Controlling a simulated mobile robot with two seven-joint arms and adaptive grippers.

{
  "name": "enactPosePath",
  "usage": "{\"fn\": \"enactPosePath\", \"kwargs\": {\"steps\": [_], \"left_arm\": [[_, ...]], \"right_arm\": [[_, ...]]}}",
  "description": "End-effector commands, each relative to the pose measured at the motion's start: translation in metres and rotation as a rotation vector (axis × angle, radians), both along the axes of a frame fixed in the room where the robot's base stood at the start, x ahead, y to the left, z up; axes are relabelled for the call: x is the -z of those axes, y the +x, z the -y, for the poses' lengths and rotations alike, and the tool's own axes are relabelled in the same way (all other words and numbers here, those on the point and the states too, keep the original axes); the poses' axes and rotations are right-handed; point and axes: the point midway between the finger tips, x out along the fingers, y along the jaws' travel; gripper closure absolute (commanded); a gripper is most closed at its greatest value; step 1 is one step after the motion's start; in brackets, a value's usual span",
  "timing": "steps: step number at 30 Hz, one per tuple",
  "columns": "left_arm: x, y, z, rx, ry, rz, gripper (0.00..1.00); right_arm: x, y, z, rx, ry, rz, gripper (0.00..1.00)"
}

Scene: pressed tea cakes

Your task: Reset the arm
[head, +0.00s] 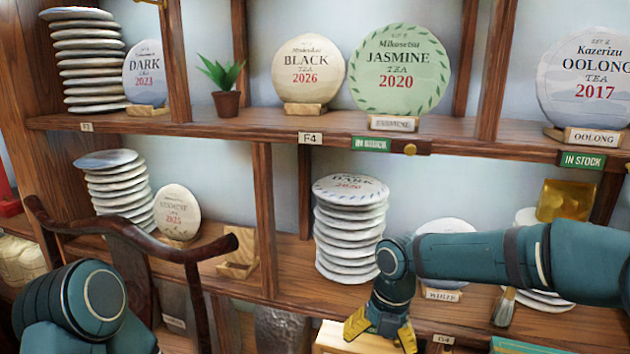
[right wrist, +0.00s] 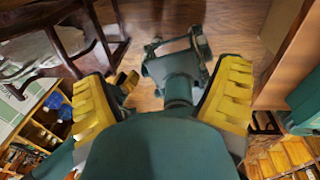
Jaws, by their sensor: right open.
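My right arm (head: 480,257) reaches in from the right across the front of the lower shelf. My right gripper (head: 382,333) hangs downward at its end, its yellow fingers spread with no object visible between them. In the right wrist view, the yellow ribbed fingers stand wide apart on both sides. The gripper is in front of the shelf, below a tall stack of tea cakes (head: 350,235). A rounded joint of my left arm (head: 82,300) shows at the lower left; I cannot make out the left gripper.
A dark wooden chair (head: 140,240) stands at the left, close to my left arm. The upper shelf board (head: 270,128) holds displayed cakes, a potted plant (head: 225,88) and another stack (head: 85,60). A brush (head: 503,308) lies under my right forearm. Wooden floor (right wrist: 150,20) shows in the wrist view.

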Motion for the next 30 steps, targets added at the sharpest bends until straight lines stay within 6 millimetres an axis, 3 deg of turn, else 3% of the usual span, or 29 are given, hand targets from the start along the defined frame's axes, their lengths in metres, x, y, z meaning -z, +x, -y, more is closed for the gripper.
{"fn": "enactPosePath", "kwargs": {"steps": [1, 9, 16, 24, 30], "left_arm": [[0.001, 0.001, 0.000, 0.001, 0.000, 0.001, 0.53], [0.000, 0.000, 0.000, 0.001, 0.000, 0.000, 0.53], [0.000, 0.000, 0.000, 0.001, 0.000, 0.000, 0.53], [0.000, 0.000, 0.000, 0.001, 0.000, 0.000, 0.53], [0.000, 0.000, 0.000, 0.001, 0.000, 0.000, 0.53]], "right_arm": [[0.018, -0.004, -0.006, 0.089, 0.028, -0.027, 0.10], [0.105, -0.034, -0.040, 0.761, 0.173, -0.200, 0.10], [0.171, -0.070, -0.055, 1.423, 0.228, -0.397, 0.10], [0.233, -0.120, -0.049, 2.242, 0.210, -0.600, 0.10], [0.261, -0.151, -0.032, 2.738, 0.192, -0.667, 0.10]]}}
